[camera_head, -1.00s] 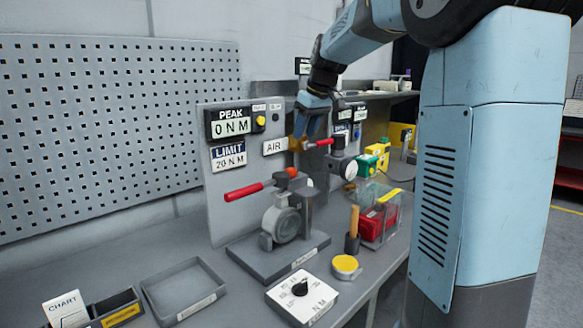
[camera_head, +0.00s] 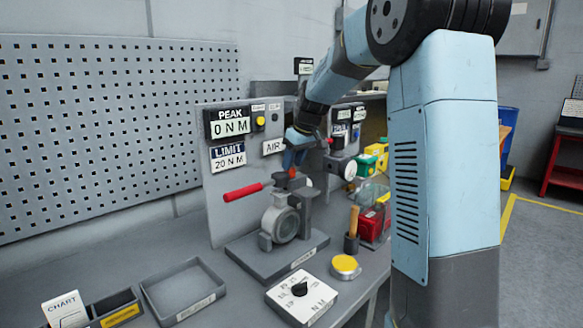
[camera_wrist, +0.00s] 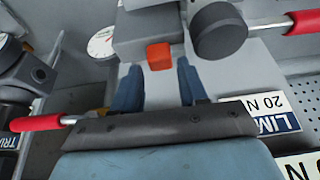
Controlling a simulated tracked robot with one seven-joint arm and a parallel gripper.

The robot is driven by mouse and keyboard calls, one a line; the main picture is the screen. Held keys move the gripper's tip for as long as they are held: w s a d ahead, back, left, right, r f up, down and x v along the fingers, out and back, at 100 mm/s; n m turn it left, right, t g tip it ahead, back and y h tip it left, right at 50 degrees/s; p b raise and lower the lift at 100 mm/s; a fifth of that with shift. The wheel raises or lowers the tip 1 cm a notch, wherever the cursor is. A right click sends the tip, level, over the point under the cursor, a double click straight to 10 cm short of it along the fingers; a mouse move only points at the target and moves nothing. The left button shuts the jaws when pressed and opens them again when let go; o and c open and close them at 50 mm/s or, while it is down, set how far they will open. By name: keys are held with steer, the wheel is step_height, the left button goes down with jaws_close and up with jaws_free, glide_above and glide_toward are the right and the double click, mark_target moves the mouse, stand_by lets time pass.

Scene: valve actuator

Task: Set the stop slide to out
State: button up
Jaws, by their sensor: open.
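A small orange block (camera_wrist: 159,56), which looks like the stop slide's tab, sits on a grey housing (camera_wrist: 150,25) in the wrist view. In the head view the orange piece (camera_head: 292,172) shows at the top of the grey post beside the valve body (camera_head: 281,222). My gripper (camera_wrist: 159,65) is open, its two blue fingers pointing at the block from either side. Whether they touch it cannot be told. In the head view my gripper (camera_head: 290,160) hangs just above the orange piece. The slide's markings are not readable.
The valve's red lever (camera_head: 243,191) reaches out to the left. Another red-handled lever (camera_wrist: 35,123) and a gauge (camera_wrist: 101,44) lie left in the wrist view. A torque dial box (camera_head: 302,299) and an empty tray (camera_head: 160,312) stand in front.

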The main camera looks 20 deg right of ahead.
mark_target(290, 173)
steer(key=shift+x, duration=1.3)
jaws_close()
